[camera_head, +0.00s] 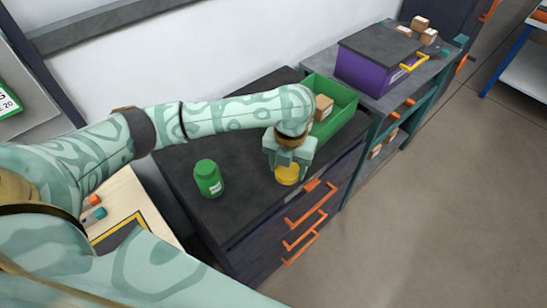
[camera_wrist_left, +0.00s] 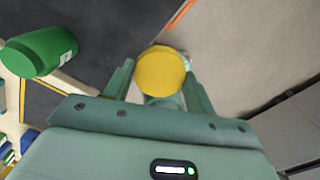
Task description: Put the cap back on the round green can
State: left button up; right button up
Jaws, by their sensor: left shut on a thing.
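The round green can (camera_head: 208,179) stands upright on the dark cabinet top, left of my left gripper. It also shows at the left of the left wrist view (camera_wrist_left: 42,52). The round yellow cap (camera_head: 287,175) is between the fingers of my left gripper (camera_head: 290,164), near the cabinet's front edge. In the left wrist view the yellow cap (camera_wrist_left: 162,71) sits between the two fingertips, and the gripper is shut on it. The cap is apart from the can. My right gripper is not in view.
A green bin (camera_head: 345,112) holding a small brown box (camera_head: 323,107) stands at the right end of the cabinet top (camera_head: 240,213). A purple box (camera_head: 368,72) with a dark lid stands farther right. Orange handles (camera_head: 305,215) stick out from the cabinet front. The top around the can is clear.

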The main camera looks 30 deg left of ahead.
pick_arm(q)
jog(key=shift+s+d+r, duration=0.15)
jog(key=shift+d+r, duration=0.05)
jog(key=shift+d, duration=0.25)
jog(key=n, duration=0.2)
jog(key=n+b, duration=0.1)
jog(key=a+n, duration=0.1)
jog(key=n, duration=0.1)
jog(key=shift+s+r+n+b, duration=0.15)
jog(key=shift+r+n+b, duration=0.15)
jog(key=shift+r+b, duration=0.1)
jog(key=s+a+r+n+b, duration=0.1)
jog(key=s+a+n+b, duration=0.1)
jog(key=n, duration=1.2)
jog(key=s+a+r+n+b, duration=0.2)
jog(key=s+n+b, duration=0.2)
jog(key=n, duration=1.1)
jog(key=shift+s+a, duration=0.2)
jog(key=shift+s, duration=0.2)
jog(key=shift+r, duration=0.1)
